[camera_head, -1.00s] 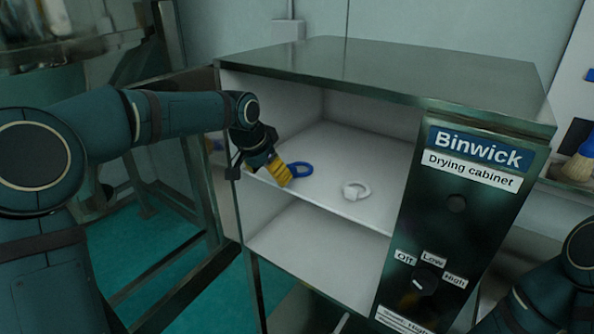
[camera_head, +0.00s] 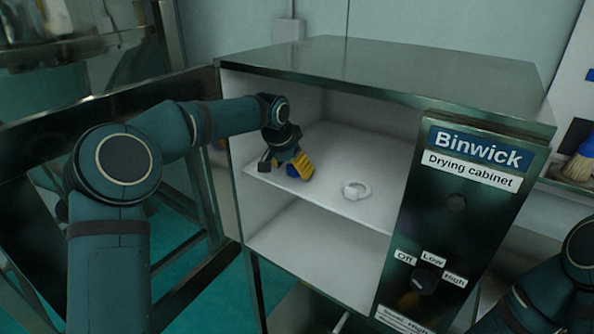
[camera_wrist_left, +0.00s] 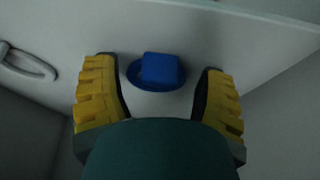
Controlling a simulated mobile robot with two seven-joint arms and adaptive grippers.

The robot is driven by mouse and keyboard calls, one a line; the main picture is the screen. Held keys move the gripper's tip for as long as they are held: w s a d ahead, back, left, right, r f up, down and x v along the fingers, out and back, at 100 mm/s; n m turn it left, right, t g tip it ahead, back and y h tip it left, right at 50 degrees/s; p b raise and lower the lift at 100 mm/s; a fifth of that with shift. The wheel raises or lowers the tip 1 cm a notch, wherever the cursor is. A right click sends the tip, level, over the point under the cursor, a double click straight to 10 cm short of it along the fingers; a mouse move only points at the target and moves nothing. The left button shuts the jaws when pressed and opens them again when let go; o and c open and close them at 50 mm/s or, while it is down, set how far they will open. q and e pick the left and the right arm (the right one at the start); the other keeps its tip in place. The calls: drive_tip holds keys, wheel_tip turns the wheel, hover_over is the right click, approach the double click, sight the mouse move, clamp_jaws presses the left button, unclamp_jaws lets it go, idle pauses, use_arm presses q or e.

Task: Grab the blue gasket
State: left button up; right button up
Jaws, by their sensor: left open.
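The blue gasket (camera_head: 292,171) lies on the upper shelf of the drying cabinet. In the head view it is mostly hidden behind my left gripper (camera_head: 301,168). In the left wrist view the gasket (camera_wrist_left: 157,72) shows as a ring with a raised block on it. It sits between and just beyond the two yellow fingers of my open left gripper (camera_wrist_left: 158,95). I see no finger touching it. My right arm shows at the lower right of the head view, but its gripper is out of frame.
A white ring-shaped gasket (camera_head: 356,190) lies to the right on the upper shelf (camera_head: 330,205); a pale ring shows at the left in the wrist view. The cabinet (camera_head: 390,70) has a roof above, a lower compartment below and a control panel (camera_head: 455,215) at right.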

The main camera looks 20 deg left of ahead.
use_arm(q)
drive_tip(key=c, duration=1)
drive_tip(key=shift+c, duration=0.2)
drive_tip(key=shift+r, duration=0.15)
